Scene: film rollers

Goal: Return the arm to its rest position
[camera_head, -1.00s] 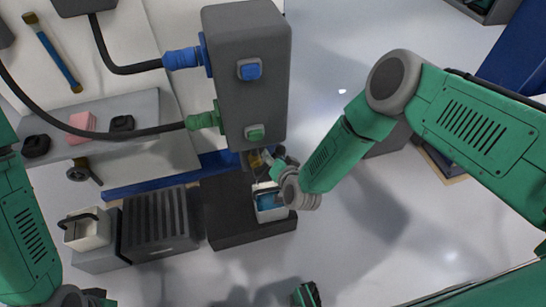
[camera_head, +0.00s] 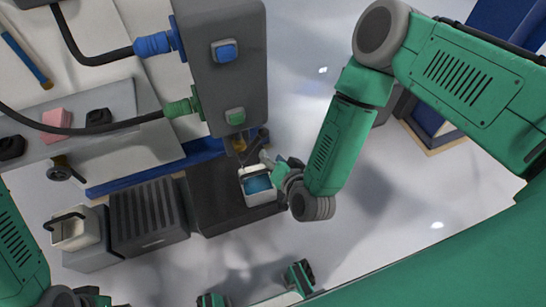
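My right arm (camera_head: 338,140) comes in from the upper right and bends down to the middle. My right gripper (camera_head: 272,163) is just beside the upper right of a small white container (camera_head: 262,196) with blue inside. The container stands on a black block (camera_head: 215,205) under the grey machine. The fingers are small and partly hidden by the wrist, so I cannot tell whether they touch the container or how wide they are. My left arm (camera_head: 15,245) shows at the left edge, and its gripper is not clearly visible at the bottom left.
A grey machine (camera_head: 222,85) with blue and green connectors and black cables rises behind the block. A ribbed grey box (camera_head: 148,218) and a second white container (camera_head: 75,232) with a dark handle stand at left. The floor (camera_head: 400,205) right of the block is clear.

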